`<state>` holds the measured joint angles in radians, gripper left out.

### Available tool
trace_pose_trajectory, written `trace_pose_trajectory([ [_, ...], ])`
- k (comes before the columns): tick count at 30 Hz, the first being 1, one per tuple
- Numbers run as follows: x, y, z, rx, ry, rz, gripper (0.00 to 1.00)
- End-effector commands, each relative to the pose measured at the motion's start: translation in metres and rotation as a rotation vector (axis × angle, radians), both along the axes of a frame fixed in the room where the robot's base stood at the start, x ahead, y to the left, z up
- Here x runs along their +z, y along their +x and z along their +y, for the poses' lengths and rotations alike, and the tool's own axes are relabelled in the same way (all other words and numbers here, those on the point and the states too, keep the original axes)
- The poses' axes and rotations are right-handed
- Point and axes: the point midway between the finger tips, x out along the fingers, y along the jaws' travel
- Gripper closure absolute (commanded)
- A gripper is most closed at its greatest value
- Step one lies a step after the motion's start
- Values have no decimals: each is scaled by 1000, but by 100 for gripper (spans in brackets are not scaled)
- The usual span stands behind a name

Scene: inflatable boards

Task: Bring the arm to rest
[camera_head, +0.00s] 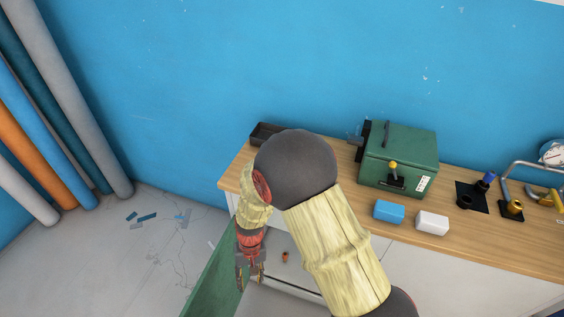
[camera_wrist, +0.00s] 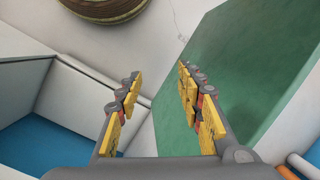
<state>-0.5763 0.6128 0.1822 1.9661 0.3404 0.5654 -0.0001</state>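My arm hangs in front of the wooden bench, with its grey round joint and pale yellow sleeves in the head view. My gripper (camera_head: 250,270) points down beside the bench front, near the upper edge of a green panel (camera_head: 212,275). In the wrist view my gripper (camera_wrist: 158,82) shows two yellow-padded fingers spread apart with nothing between them. The green panel also shows in the wrist view (camera_wrist: 235,75), to the right of and beyond the fingers.
The bench (camera_head: 470,240) carries a green box (camera_head: 400,160), a dark tray (camera_head: 264,133), blue (camera_head: 389,211) and white (camera_head: 432,222) blocks, and several fittings at right. Coloured rolls (camera_head: 75,110) lean at left. Scraps (camera_head: 148,217) lie on the otherwise open floor.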

Motion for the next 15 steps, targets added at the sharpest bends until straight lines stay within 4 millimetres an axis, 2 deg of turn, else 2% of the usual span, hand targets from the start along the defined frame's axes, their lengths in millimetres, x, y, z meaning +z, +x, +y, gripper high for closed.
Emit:
trace_pose_trajectory([
  [1,28,1,-11,4,5,-6,63],
  [6,100,-6,-53,24,-1,-20,63],
  [15,206,-31,-131,24,-18,-90,63],
])
